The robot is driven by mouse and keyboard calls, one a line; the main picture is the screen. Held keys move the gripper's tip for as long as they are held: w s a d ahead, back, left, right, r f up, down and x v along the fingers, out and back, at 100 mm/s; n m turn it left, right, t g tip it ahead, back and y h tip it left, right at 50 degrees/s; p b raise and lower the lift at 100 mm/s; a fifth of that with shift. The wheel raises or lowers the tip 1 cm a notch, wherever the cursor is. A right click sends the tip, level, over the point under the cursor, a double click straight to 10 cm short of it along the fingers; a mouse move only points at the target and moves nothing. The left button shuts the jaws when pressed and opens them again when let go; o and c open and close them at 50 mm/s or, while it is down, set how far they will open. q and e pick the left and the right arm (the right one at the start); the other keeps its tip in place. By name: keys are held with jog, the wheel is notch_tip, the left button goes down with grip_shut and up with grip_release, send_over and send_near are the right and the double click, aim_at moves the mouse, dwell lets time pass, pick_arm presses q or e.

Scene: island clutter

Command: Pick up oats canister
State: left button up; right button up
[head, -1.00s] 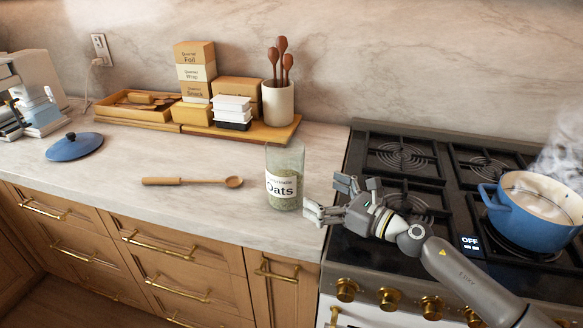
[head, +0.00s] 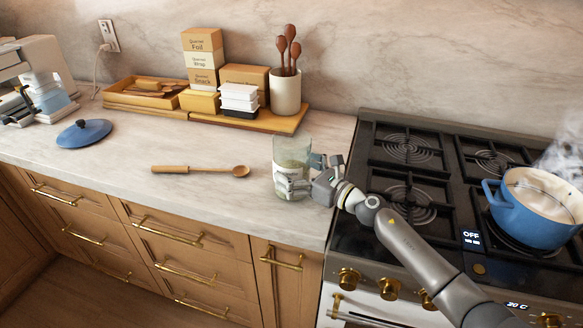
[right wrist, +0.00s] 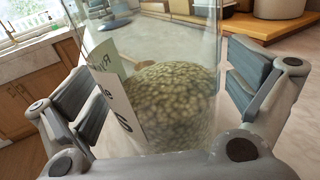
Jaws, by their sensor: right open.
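The oats canister (head: 292,151) is a clear jar standing upright on the marble counter near the stove's left edge. My right gripper (head: 303,175) is open around it, reaching in from the right, and its fingers hide most of the label. In the right wrist view the canister (right wrist: 165,100) fills the middle, with pale oats in its lower part and the label on its left side. One finger of the gripper (right wrist: 160,105) is on each side of it. I cannot tell whether they touch the glass. My left gripper is not in view.
A wooden spoon (head: 200,170) lies left of the canister, and a blue lid (head: 84,133) lies farther left. Behind are a wooden tray (head: 262,122) with boxes and a utensil crock (head: 285,92). A steaming blue pot (head: 535,213) sits on the stove (head: 385,235) at right.

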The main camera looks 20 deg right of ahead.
jog(key=shift+w+a+f, duration=0.1)
jog(key=shift+w+a, duration=0.05)
jog(key=shift+w, duration=0.15)
jog(key=shift+s, duration=0.1)
jog(key=shift+c, duration=0.4)
jog(key=c, duration=0.9)
